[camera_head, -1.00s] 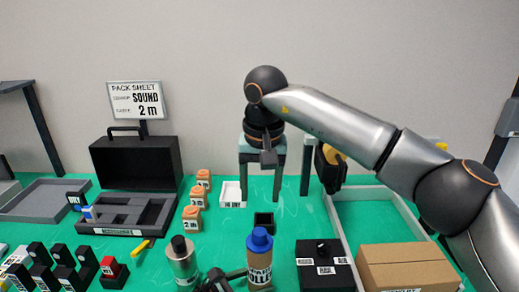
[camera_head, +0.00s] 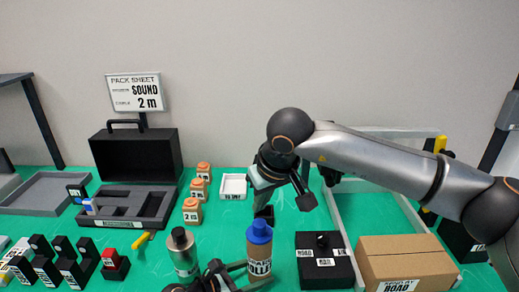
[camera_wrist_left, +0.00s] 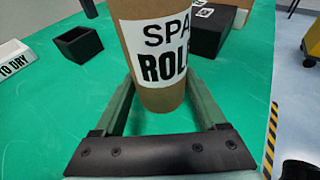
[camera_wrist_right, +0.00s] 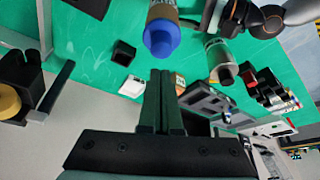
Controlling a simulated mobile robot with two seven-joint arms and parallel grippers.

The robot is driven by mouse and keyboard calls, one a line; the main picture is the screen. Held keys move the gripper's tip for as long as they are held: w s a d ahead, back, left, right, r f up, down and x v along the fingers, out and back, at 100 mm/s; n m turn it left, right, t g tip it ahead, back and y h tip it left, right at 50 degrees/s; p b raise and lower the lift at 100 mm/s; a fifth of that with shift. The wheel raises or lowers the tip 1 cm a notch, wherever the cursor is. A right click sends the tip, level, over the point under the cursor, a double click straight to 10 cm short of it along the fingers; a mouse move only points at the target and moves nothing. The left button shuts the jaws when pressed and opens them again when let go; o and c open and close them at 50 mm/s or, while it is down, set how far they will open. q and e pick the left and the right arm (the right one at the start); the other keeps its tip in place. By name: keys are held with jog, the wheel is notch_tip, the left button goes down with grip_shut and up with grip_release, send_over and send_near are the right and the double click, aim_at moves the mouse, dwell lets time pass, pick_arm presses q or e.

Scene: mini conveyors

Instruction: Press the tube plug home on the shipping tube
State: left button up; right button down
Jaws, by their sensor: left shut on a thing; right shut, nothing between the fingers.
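The shipping tube (camera_head: 259,264) is an upright brown cardboard cylinder with a "SPARE ROLL" label, near the front middle of the table. The blue tube plug (camera_head: 259,232) sits on its top end; I cannot tell how deep it is seated. My left gripper (camera_head: 245,273) is shut around the lower tube, and the left wrist view shows a finger on each side of the tube (camera_wrist_left: 160,60). My right gripper (camera_head: 262,200) is shut and empty, above and behind the plug. In the right wrist view its closed fingers (camera_wrist_right: 160,105) are apart from the blue plug (camera_wrist_right: 162,38).
A silver canister (camera_head: 183,252) stands left of the tube, and a black box (camera_head: 325,270) is to its right. A small black bin (camera_head: 265,213) is behind it. A cardboard carton (camera_head: 408,262) lies further right, and an open black case (camera_head: 135,165) at left.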

aim_at(257, 220)
jog(key=shift+f, duration=0.95)
pick_arm(q)
jog(key=shift+r, duration=0.1)
pick_arm(e)
jog(key=shift+f, duration=0.75)
dwell(1.5)
notch_tip(257, 220, up, 7)
dwell(0.9)
pick_arm(q)
jog(key=o, duration=0.9)
